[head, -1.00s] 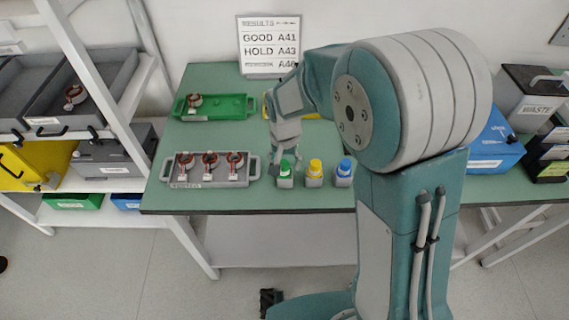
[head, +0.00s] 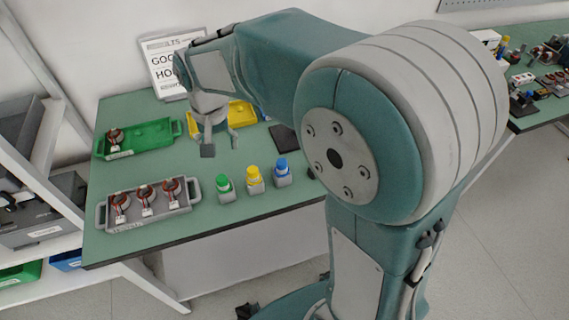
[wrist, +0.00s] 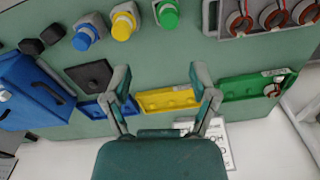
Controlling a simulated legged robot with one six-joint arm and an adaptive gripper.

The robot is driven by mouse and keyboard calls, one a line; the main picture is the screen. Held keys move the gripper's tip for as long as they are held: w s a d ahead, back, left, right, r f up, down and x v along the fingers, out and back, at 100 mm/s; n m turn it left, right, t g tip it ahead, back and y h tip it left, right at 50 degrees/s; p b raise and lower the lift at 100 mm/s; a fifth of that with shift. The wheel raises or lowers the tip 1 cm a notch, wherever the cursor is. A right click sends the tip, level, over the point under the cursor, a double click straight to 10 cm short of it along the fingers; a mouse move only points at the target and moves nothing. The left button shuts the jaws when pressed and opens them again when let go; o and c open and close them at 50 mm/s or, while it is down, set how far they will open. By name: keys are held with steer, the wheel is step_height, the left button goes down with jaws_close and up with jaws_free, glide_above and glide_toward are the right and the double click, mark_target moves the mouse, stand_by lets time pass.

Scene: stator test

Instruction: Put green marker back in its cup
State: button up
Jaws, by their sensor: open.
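The green marker (head: 223,184) stands upright in its grey cup (head: 227,196), at the left of a row of three on the green table. It also shows at the top of the wrist view (wrist: 167,14). My gripper (head: 221,146) is open and empty, raised above the table and behind the row, apart from the marker. Its two spread fingers show in the wrist view (wrist: 161,78) with nothing between them. The lower part of the marker is hidden inside the cup.
The yellow marker (head: 254,173) and blue marker (head: 282,167) stand in their cups to the right. A grey tray (head: 103,216) holds several copper rings. A green tray (head: 165,137) and yellow tray (head: 247,112) lie behind. A results sign (head: 158,70) stands at the back.

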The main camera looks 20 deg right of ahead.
steer(key=s+d+r+n+t, duration=0.1)
steer(key=s+d+r+t, duration=0.1)
steer(key=s+d, duration=0.3)
steer(key=s+d+r+n+t, duration=0.1)
steer(key=s+d+r+t, duration=0.2)
steer(key=s, duration=1)
steer(key=d+r, duration=0.1)
steer(key=d, duration=0.2)
steer(key=shift+d+r, duration=0.15)
steer(key=shift+r, duration=0.2)
